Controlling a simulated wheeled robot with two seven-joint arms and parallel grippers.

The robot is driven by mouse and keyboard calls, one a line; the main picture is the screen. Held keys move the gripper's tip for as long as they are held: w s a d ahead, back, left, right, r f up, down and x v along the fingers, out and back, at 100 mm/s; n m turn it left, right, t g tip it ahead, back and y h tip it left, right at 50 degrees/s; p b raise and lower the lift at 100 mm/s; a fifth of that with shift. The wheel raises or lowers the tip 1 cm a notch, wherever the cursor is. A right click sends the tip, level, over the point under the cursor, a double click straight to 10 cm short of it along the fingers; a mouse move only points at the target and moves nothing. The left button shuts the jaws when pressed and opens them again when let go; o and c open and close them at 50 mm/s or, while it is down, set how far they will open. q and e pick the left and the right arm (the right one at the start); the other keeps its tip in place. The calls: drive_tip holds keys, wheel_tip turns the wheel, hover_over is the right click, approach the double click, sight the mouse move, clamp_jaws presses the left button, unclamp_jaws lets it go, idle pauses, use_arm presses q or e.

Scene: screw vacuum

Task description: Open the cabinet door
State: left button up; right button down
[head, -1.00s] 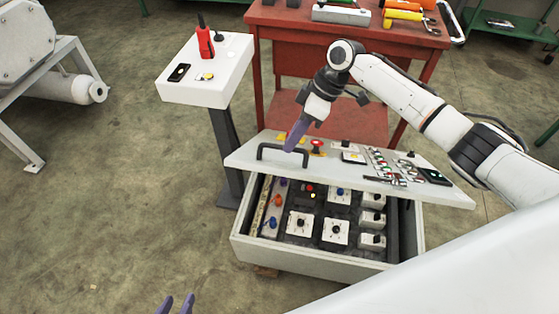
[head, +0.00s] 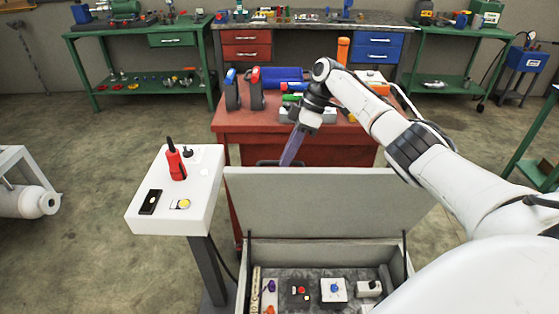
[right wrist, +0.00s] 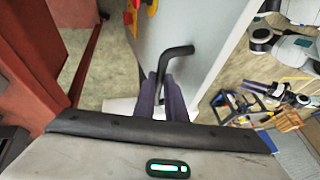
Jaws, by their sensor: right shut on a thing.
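The cabinet door (head: 325,205) is a grey lid, raised to nearly upright at the back of the grey cabinet box (head: 245,285). Its black bar handle (head: 265,163) shows just above the lid's top edge and also in the right wrist view (right wrist: 178,50). My right gripper (head: 287,160), with purple fingers, is shut on the handle; the wrist view shows its fingers (right wrist: 163,100) at the handle's lower part. The lid's outer face is hidden in the head view. Part of the box's inside is visible, with switches and knobs. My left gripper is not in view.
A red table (head: 235,118) with tools stands close behind the lid. A white pedestal panel (head: 140,215) with a red device (head: 176,160) stands just left of the cabinet. Green benches (head: 170,30) line the back.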

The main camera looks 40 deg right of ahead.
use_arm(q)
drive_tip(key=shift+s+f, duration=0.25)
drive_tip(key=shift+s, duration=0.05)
use_arm(e)
drive_tip(key=shift+s+d+f, duration=0.15)
drive_tip(key=shift+d+f, duration=0.05)
drive_tip(key=shift+f, duration=0.45)
drive_tip(key=c, duration=2)
unclamp_jaws()
drive_tip(key=shift+o, duration=0.9)
drive_tip(key=shift+w+d+f, duration=0.15)
drive_tip(key=shift+w, duration=0.1)
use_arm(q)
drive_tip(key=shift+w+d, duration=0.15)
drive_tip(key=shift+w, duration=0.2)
use_arm(e)
drive_tip(key=w+v, duration=0.1)
drive_tip(key=v, duration=0.9)
drive_tip(key=shift+s+r, duration=0.4)
drive_tip(key=shift+s, duration=0.15)
